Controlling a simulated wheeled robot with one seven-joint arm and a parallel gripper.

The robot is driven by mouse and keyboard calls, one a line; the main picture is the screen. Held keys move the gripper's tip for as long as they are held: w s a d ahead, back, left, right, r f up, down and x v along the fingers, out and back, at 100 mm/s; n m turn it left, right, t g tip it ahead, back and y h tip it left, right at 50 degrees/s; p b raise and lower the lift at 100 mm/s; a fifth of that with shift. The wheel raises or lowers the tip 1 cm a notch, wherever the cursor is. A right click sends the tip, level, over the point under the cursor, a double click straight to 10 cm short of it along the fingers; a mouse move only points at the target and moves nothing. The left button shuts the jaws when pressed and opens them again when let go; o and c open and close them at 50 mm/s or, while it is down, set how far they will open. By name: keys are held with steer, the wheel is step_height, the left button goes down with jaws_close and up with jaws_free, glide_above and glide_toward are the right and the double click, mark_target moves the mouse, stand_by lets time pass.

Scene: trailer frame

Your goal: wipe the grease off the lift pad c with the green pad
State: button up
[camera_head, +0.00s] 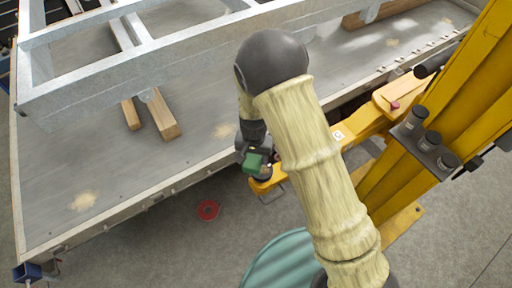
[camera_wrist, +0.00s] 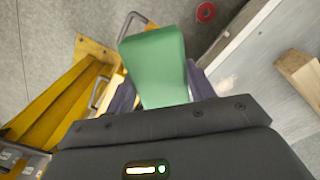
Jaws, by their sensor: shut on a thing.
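The green pad (camera_head: 252,164) is held in my gripper (camera_head: 256,153), out at the end of my sleeved arm. In the wrist view, the green pad (camera_wrist: 153,58) stands out between the two dark fingers of my gripper (camera_wrist: 160,88). In the head view it is over the end of a yellow lift arm (camera_head: 300,150), which bears a small white label. A dark round piece (camera_head: 265,174), seemingly the lift pad, shows just below the green pad and is mostly hidden. I cannot tell whether they touch. No grease is visible on it.
A grey trailer deck (camera_head: 60,185) with a metal frame (camera_head: 150,65) and wooden blocks (camera_head: 162,115) lies to the left and behind. A yellow lift post (camera_head: 440,120) stands at the right. A red ring (camera_head: 208,210) lies on the floor. A teal round object (camera_head: 280,262) is in front.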

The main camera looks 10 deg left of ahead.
steer(key=shift+s+f, duration=0.15)
steer(key=shift+s, duration=0.05)
